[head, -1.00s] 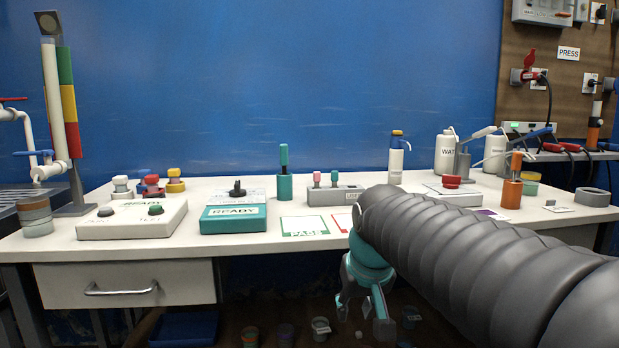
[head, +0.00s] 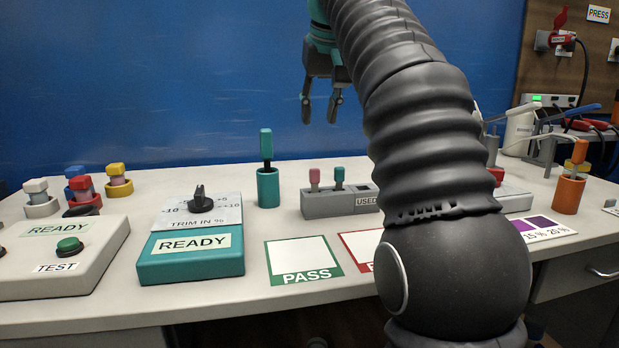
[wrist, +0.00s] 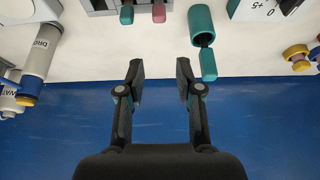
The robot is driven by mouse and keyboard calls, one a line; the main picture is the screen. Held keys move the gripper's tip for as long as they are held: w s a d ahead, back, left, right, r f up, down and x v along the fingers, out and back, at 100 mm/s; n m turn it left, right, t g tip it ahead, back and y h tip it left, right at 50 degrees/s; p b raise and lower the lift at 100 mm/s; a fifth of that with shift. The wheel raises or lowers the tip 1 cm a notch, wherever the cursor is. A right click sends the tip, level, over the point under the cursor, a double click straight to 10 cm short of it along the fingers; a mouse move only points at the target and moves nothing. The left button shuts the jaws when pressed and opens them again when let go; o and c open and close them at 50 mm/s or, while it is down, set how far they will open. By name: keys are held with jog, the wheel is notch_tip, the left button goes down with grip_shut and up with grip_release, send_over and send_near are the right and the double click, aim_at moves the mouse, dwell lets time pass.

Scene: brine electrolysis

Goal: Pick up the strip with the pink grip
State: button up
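The strip with the pink grip (head: 314,178) stands upright in a grey holder (head: 318,207) on the bench. A strip with a teal grip (head: 339,177) stands just right of it. In the wrist view the pink grip (wrist: 158,13) shows at the top edge, roughly in line with the gap between my fingers. My gripper (head: 320,108) is open and empty, raised above and apart from the holder, with its fingers pointing down in the head view. It also shows open in the wrist view (wrist: 159,70). The strips' lower ends are hidden in the holder.
A teal tool (head: 266,143) stands in a teal cup (head: 268,190) left of the holder. The READY box (head: 190,265) is front left. PASS (head: 303,262) and red-edged cards lie in front. The blue wall (head: 180,80) stands behind. My arm hides part of the bench.

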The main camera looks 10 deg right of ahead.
aim_at(315, 169)
jog(key=shift+g, duration=0.4)
jog(key=x, duration=0.4)
jog(key=s+x, duration=0.1)
jog(key=x, duration=0.9)
jog(key=shift+s+f, duration=0.15)
jog(key=shift+f, duration=0.1)
jog(key=c, duration=0.6)
